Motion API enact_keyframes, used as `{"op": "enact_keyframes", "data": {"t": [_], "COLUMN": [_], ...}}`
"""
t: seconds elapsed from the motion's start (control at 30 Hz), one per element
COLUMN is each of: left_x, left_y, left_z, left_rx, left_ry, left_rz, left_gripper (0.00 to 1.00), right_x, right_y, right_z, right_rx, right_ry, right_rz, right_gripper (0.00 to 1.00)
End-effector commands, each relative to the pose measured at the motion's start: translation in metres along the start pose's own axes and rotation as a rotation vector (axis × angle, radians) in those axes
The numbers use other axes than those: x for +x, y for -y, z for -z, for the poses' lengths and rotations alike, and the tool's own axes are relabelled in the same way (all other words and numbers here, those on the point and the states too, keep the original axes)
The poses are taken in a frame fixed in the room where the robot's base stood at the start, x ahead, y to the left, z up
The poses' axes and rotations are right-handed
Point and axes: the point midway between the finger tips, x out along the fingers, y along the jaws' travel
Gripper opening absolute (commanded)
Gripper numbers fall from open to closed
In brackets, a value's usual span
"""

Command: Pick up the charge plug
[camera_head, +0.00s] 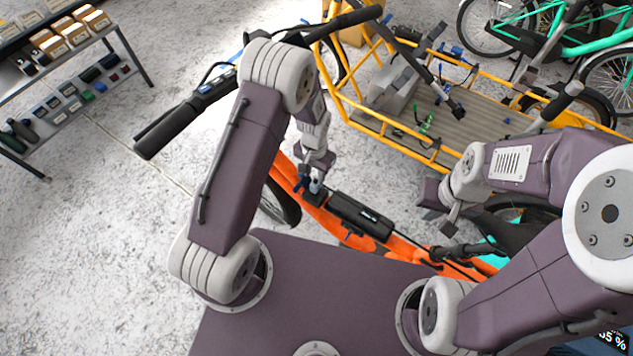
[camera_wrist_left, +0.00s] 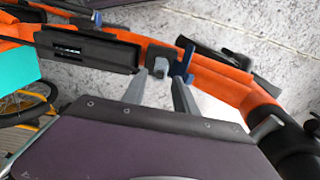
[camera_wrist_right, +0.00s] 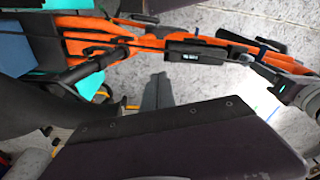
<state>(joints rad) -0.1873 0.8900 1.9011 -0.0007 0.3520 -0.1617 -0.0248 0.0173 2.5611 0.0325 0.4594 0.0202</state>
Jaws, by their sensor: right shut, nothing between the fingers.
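A small grey plug-like block, which I take for the charge plug (camera_wrist_left: 160,68), sits at the orange bike frame (camera_wrist_left: 222,84), beside the end of a black battery pack (camera_wrist_left: 92,52). A blue tab (camera_wrist_left: 187,60) stands just right of it. My left gripper (camera_wrist_left: 158,86) is open, with one finger on each side of the block; whether they touch it I cannot tell. In the head view the left gripper (camera_head: 315,186) is low over the orange frame and hides most of the block. My right gripper (camera_wrist_right: 157,92) is shut and empty, and in the head view (camera_head: 446,208) it is right of the battery.
A yellow cargo bike (camera_head: 418,150) with a slatted bed stands behind the orange bike. Teal bikes (camera_head: 590,40) are at the back right. A shelf (camera_head: 70,100) with boxes and small goods is at the left. Grey floor (camera_head: 110,240) is clear at the left.

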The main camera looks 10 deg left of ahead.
Motion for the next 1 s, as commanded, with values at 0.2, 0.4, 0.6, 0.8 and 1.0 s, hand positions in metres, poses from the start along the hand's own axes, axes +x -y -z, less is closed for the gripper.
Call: {"op": "enact_keyframes", "data": {"t": [0.2, 0.4, 0.6, 0.8, 1.0], "left_x": [0.021, 0.048, 0.071, 0.072, 0.072], "left_y": [0.0, 0.001, 0.001, 0.001, 0.001], "left_z": [0.001, 0.002, 0.003, 0.003, 0.003], "left_rx": [-0.001, -0.002, -0.002, -0.002, -0.002], "left_ry": [-0.001, 0.003, -0.002, -0.002, -0.002], "left_rz": [0.0, 0.0, 0.0, 0.0, 0.0], "left_gripper": [0.35, 0.35, 0.35, 0.35, 0.0], "right_x": [0.003, 0.006, 0.009, 0.008, 0.008], "right_y": [0.0, 0.0, 0.0, 0.0, 0.0], "right_z": [0.0, 0.0, -0.001, -0.001, -0.001], "right_rx": [0.0, 0.0, 0.0, 0.0, 0.0], "right_ry": [0.0, 0.0, 0.0, 0.0, 0.0], "right_rz": [0.0, 0.0, 0.0, 0.0, 0.0], "right_gripper": [0.0, 0.0, 0.0, 0.0, 0.0]}}
